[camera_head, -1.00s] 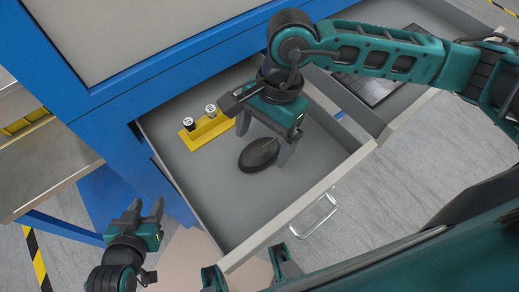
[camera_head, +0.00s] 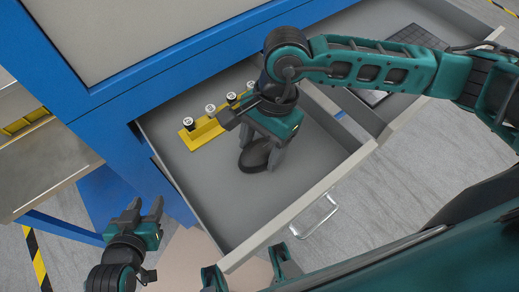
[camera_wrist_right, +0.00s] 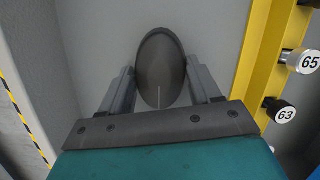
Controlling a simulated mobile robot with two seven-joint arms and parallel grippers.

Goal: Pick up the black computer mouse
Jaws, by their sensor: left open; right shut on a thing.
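The black computer mouse (camera_head: 254,157) lies in the open grey drawer, near its middle. It also shows in the right wrist view (camera_wrist_right: 160,68), between the two fingers. My right gripper (camera_head: 262,160) is over the mouse from above, with a finger on each side, shut on it; the mouse still appears to be on or close to the drawer floor. In the right wrist view the right gripper's fingers (camera_wrist_right: 160,92) flank the lower part of the mouse. My left gripper (camera_head: 143,208) is open and empty, outside the drawer at the lower left.
A yellow rack (camera_head: 205,132) with several numbered round knobs stands in the drawer behind the mouse. The drawer's front wall (camera_head: 300,205) has a metal handle (camera_head: 316,216). A second open drawer at the right holds a dark keyboard-like object (camera_head: 417,38). The drawer floor left of the mouse is free.

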